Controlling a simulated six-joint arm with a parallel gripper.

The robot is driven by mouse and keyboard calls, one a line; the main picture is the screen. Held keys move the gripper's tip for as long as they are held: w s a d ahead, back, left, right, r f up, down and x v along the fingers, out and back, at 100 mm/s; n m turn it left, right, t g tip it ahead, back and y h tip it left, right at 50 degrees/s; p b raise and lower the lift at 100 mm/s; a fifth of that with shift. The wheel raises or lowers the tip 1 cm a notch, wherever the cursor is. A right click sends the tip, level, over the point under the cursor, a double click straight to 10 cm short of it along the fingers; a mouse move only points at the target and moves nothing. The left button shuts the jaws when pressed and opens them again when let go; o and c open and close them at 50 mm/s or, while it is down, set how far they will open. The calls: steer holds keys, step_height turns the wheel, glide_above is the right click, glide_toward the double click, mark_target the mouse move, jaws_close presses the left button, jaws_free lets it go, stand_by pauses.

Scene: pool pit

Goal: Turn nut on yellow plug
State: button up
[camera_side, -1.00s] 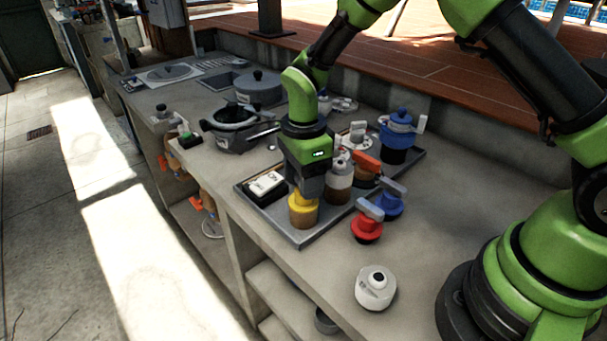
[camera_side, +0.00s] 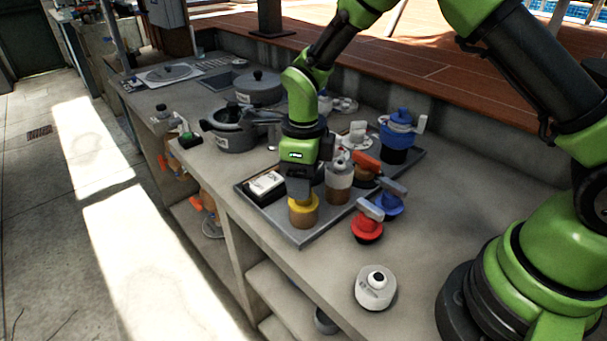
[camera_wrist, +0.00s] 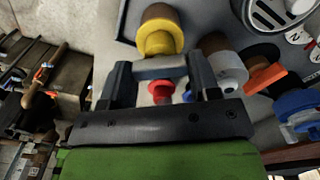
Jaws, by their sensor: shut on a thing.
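The yellow plug (camera_side: 303,212) stands upright on a tan base near the front edge of the grey tray. It also shows in the wrist view (camera_wrist: 160,38). My gripper (camera_side: 300,192) points down right over it. In the wrist view, my gripper's two dark fingers (camera_wrist: 162,77) stand on either side of a grey bar-like nut (camera_wrist: 160,68) at the yellow plug and are shut on it. In the side view the nut is hidden by the gripper.
A white-topped bottle (camera_side: 339,181) stands close on the right, with an orange-handled plug (camera_side: 365,162) behind it. The red plug (camera_side: 367,229) and blue plug (camera_side: 389,205) stand right of the tray (camera_side: 300,240). A black-and-white box (camera_side: 266,185) lies left. A white round part (camera_side: 376,288) is in front.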

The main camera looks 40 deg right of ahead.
stand_by(0.4)
steer(key=o, duration=0.9)
steer(key=shift+o, duration=0.2)
step_height(320, 180, up, 10)
steer(key=s+d+r+n+t, duration=0.2)
steer(key=s+r+n, duration=0.35)
steer(key=r, duration=0.25)
steer(key=s+d+r+n+t+y, duration=0.1)
steer(key=s+r+n+t, duration=0.1)
steer(key=s+n, duration=0.5)
steer(key=s+r+n+t+y, duration=0.1)
steer(key=s+r+n+t, duration=0.1)
steer(key=s+n, duration=0.6)
steer(key=n+t, duration=0.1)
steer(key=n, duration=0.3)
steer(key=shift+d+r, duration=0.2)
steer(key=shift+d, duration=0.2)
